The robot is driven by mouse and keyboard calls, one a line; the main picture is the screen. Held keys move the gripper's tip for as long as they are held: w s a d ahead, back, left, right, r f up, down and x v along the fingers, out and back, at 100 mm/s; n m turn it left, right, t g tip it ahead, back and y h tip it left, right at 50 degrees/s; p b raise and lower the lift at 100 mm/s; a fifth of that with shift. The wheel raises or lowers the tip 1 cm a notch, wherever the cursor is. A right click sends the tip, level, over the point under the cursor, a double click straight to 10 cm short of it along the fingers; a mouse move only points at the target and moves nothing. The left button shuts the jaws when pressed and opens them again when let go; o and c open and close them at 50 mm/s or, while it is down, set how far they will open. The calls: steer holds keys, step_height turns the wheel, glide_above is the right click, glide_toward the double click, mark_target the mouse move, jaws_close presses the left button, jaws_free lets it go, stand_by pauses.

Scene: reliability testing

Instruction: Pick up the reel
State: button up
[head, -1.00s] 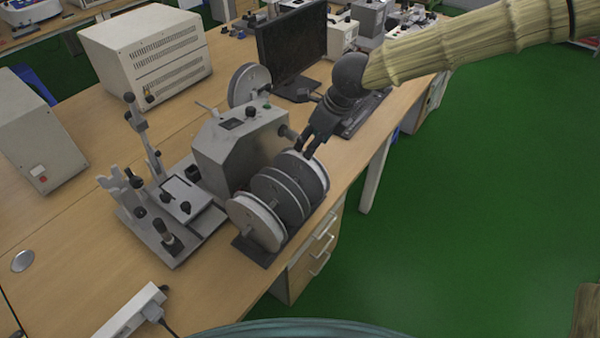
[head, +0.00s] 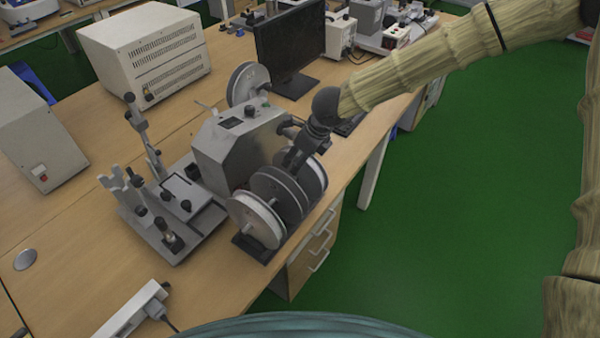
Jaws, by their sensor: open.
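Several reels stand upright in a row on a dark stand at the table's right edge. The nearest reel (head: 257,220) has a white winding, and a dark grey reel (head: 276,193) stands behind it. My gripper (head: 290,166) points down at the top of the row, with its fingers over the grey reels. It is open, and no reel is seen lifted. The fingertips are small and dark against the reels, so I cannot tell whether they touch one. My gripper and wrist partly hide the farthest reel (head: 315,178).
A grey machine (head: 236,150) with a separate reel (head: 248,84) behind it stands left of the row. A metal fixture (head: 170,215) stands farther left. A monitor (head: 289,45) and a white box (head: 145,50) are at the back. Right of the table (head: 215,285) is open green floor.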

jaws_close()
stand_by(0.3)
step_height(320, 180, up, 10)
steer(key=shift+r+b, duration=0.1)
steer(key=shift+b, duration=0.35)
steer(key=shift+f, duration=0.2)
steer(key=shift+f+b, duration=0.9)
steer(key=shift+f, duration=1.75)
steer(key=shift+r, duration=0.15)
